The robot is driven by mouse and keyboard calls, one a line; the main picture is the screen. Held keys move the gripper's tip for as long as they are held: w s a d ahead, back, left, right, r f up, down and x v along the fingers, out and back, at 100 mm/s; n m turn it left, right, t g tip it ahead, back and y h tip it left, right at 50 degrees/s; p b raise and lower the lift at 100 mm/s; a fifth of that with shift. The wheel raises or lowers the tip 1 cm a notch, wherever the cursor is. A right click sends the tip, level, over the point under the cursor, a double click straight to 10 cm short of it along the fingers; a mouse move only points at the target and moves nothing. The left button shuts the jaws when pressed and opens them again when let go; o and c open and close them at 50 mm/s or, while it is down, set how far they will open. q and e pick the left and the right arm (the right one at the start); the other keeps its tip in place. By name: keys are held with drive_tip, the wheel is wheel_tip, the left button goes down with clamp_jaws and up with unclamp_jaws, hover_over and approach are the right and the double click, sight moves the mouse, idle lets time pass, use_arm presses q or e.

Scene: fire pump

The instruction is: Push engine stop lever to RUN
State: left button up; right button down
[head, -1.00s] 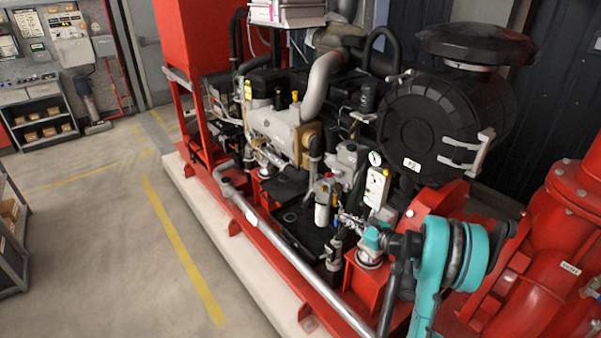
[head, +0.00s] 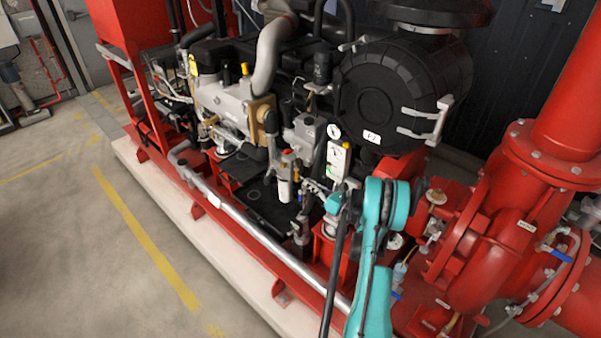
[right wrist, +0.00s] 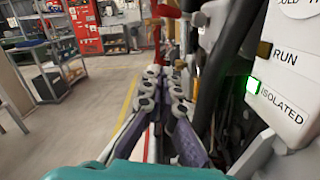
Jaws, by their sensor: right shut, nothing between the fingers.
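My right gripper (head: 312,187) reaches in from the lower right over the engine side, its fingers pointing left. In the right wrist view its fingers (right wrist: 165,85) are together and empty. A white label panel (head: 338,160) stands just behind it. The panel also shows close on the right of the wrist view (right wrist: 283,80), with the words RUN and ISOLATED and a lit green lamp (right wrist: 252,85) beside ISOLATED. A red fitting (right wrist: 164,10) shows beyond the fingertips; I cannot tell whether it is the stop lever. I cannot make out the lever surely. My left gripper is out of view.
A grey pipe rail (head: 245,228) runs along the red skid below the gripper. A white cylinder (head: 284,188) stands just left of the fingers. A round black housing (head: 385,105) is above, red pump pipework (head: 490,240) to the right. The floor at left (head: 80,250) is clear.

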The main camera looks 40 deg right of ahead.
sight(292, 151)
drive_tip(key=w+r+b, duration=0.2)
drive_tip(key=w+r, duration=0.2)
drive_tip(key=w, duration=0.6)
drive_tip(key=shift+d, duration=0.15)
drive_tip(key=shift+r, duration=0.15)
